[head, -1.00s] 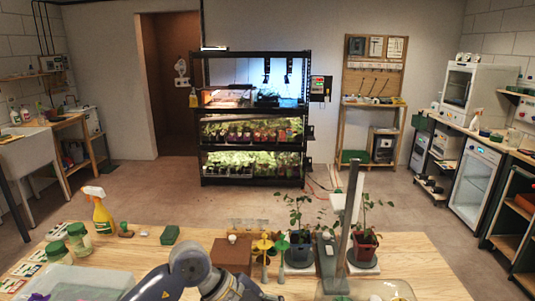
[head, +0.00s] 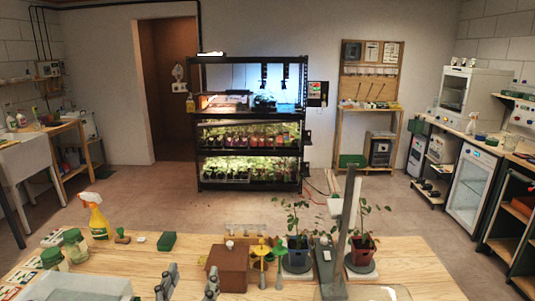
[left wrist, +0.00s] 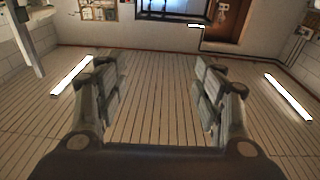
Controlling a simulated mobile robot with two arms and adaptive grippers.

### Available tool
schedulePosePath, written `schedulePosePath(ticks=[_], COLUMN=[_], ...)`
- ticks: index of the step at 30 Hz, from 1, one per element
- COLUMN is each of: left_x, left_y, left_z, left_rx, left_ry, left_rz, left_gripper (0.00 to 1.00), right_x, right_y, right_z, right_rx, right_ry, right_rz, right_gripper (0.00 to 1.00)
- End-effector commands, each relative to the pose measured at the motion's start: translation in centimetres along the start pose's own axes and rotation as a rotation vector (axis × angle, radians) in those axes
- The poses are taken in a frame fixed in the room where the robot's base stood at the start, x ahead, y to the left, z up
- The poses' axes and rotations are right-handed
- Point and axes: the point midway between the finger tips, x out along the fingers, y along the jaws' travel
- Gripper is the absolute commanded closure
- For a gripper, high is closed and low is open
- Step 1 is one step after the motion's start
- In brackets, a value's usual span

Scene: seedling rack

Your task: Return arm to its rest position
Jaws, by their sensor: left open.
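My left gripper (head: 190,284) shows at the bottom edge of the head view. Its two grey fingers point upward and stand apart, with nothing between them. They appear in front of the near part of the wooden table, left of the brown box (head: 228,266). In the left wrist view the same gripper (left wrist: 160,92) has its fingers spread wide and empty. Behind them are the slatted ceiling (left wrist: 158,115) and strip lights (left wrist: 72,76), seen upside down. The rest of my left arm is out of the head view. My right gripper is not in view.
The wooden table (head: 205,246) holds a yellow spray bottle (head: 97,222), green-lidded jars (head: 75,246), a clear tray (head: 75,287), and yellow and green tools (head: 260,262). Two potted plants (head: 297,249) (head: 362,250) stand beside a grey post (head: 347,230). The seedling rack (head: 250,125) stands beyond.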

Motion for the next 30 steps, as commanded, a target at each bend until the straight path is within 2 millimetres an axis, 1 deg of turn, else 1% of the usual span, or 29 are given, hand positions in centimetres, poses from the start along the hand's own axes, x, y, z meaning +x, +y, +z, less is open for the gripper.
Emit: schedulePosePath(ticks=[1, 2, 3, 5, 6, 8, 9, 11, 12, 14, 15, 17, 18, 20, 21, 26, 29, 30], left_x=[-1.4, -2.3, -3.8, -6.4, -8.3, -11.3, -13.3, -16.2, -18.0, -20.6, -22.3, -24.9, -26.5, -28.9, -29.3, -28.4, -28.4, -28.5], left_y=[-1.5, -2.3, -3.2, -4.2, -4.7, -5.0, -5.0, -4.9, -4.8, -4.5, -4.2, -3.8, -3.5, -3.0, -2.9, -2.9, -2.8, -2.8], left_z=[3.0, 4.8, 7.0, 10.4, 12.5, 15.2, 16.6, 18.4, 19.4, 20.5, 21.1, 21.8, 22.2, 22.5, 23.4, 27.9, 31.0, 32.4], left_rx=[-0.004, -0.001, 0.004, 0.014, 0.021, 0.031, 0.039, 0.049, 0.055, 0.061, 0.066, 0.073, 0.076, 0.080, 0.083, 0.085, 0.085, 0.085], left_ry=[-0.118, -0.192, -0.291, -0.445, -0.547, -0.691, -0.778, -0.896, -0.967, -1.066, -1.127, -1.214, -1.269, -1.347, -1.369, -1.380, -1.392, -1.398], left_rz=[-0.055, -0.082, -0.113, -0.142, -0.151, -0.151, -0.143, -0.124, -0.106, -0.076, -0.053, -0.014, 0.014, 0.058, 0.071, 0.069, 0.070, 0.071], left_gripper=[0.37, 0.37, 0.37, 0.37, 0.37, 0.37, 0.37, 0.37, 0.37, 0.37, 0.37, 0.37, 0.37, 0.37, 0.37, 0.37, 0.37, 0.37], right_x=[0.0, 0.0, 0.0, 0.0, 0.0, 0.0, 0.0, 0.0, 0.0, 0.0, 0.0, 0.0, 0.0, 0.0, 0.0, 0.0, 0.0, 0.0], right_y=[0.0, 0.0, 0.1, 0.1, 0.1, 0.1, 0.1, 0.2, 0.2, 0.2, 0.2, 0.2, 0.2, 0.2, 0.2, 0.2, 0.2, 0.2], right_z=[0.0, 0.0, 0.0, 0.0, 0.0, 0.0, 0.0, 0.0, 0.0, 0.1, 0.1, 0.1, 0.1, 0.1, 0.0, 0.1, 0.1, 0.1], right_rx=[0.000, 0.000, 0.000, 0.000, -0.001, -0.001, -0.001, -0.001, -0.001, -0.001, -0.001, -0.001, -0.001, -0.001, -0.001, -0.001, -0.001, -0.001], right_ry=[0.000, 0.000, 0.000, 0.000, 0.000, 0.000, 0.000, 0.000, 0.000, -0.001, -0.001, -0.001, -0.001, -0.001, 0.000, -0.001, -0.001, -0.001], right_rz=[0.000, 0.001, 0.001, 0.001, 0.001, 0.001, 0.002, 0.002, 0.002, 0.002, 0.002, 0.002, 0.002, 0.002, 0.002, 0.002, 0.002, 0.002], right_gripper=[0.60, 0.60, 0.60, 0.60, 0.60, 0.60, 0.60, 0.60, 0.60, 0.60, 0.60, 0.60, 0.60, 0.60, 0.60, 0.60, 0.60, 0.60])
